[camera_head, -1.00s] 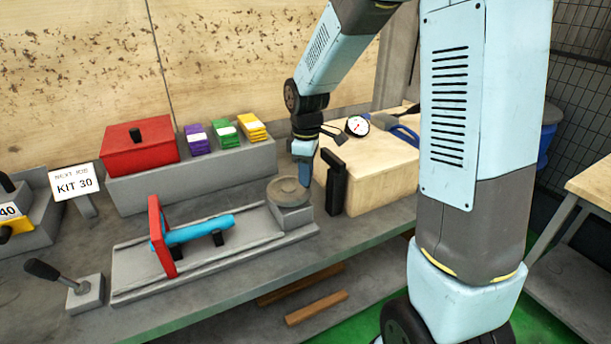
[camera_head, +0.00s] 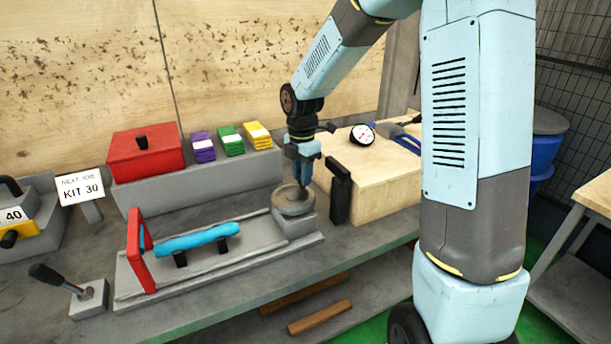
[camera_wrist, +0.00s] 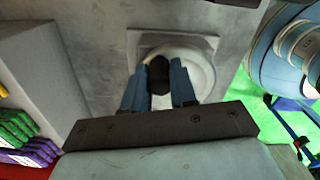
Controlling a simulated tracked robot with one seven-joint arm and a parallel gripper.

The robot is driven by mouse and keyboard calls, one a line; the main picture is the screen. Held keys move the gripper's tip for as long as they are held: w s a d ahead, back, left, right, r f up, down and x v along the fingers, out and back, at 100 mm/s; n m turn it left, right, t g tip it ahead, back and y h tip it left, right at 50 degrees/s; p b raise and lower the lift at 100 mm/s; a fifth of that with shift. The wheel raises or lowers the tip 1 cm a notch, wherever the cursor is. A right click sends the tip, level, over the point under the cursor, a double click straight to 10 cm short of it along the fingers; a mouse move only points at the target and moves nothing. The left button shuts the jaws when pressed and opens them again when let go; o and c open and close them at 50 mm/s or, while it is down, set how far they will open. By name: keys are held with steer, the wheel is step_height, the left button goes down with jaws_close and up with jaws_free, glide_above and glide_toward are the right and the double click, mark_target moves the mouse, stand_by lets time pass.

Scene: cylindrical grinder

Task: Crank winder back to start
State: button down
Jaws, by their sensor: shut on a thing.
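The winder is a round grey wheel (camera_head: 293,208) on a block at the right end of a grey slide bed (camera_head: 190,280). My gripper (camera_head: 301,178) points down over the wheel. In the wrist view its blue fingers (camera_wrist: 158,88) are shut on a dark crank knob (camera_wrist: 158,68) at the wheel's left part; the pale wheel (camera_wrist: 198,65) shows beside and behind them. A red upright plate (camera_head: 138,255) stands near the bed's left end, at the left end of a blue cylinder (camera_head: 197,242) held on black supports.
A black upright post (camera_head: 340,190) and a wooden block (camera_head: 385,190) with a dial gauge (camera_head: 362,134) stand close right of the wheel. Behind are a red box (camera_head: 147,157) and coloured packs (camera_head: 230,140) on a grey ledge. A black-handled lever (camera_head: 60,283) stands front left.

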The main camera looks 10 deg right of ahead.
mark_target(288, 186)
steer(key=n, duration=0.1)
steer(key=a+n, duration=0.1)
steer(key=n, duration=0.1)
steer(key=w+n, duration=0.1)
steer(key=shift+a+n, duration=0.3)
steer(key=shift+n, duration=0.1)
steer(key=a+n, duration=0.1)
steer(key=n, duration=0.1)
steer(key=a+n, duration=0.1)
steer(key=n, duration=0.2)
steer(key=shift+w+a, duration=0.1)
steer(key=shift+a+n, duration=0.1)
steer(key=shift+n, duration=0.3)
steer(key=c, duration=0.9)
jaws_free()
step_height(288, 186, up, 14)
steer(key=shift+f, duration=0.15)
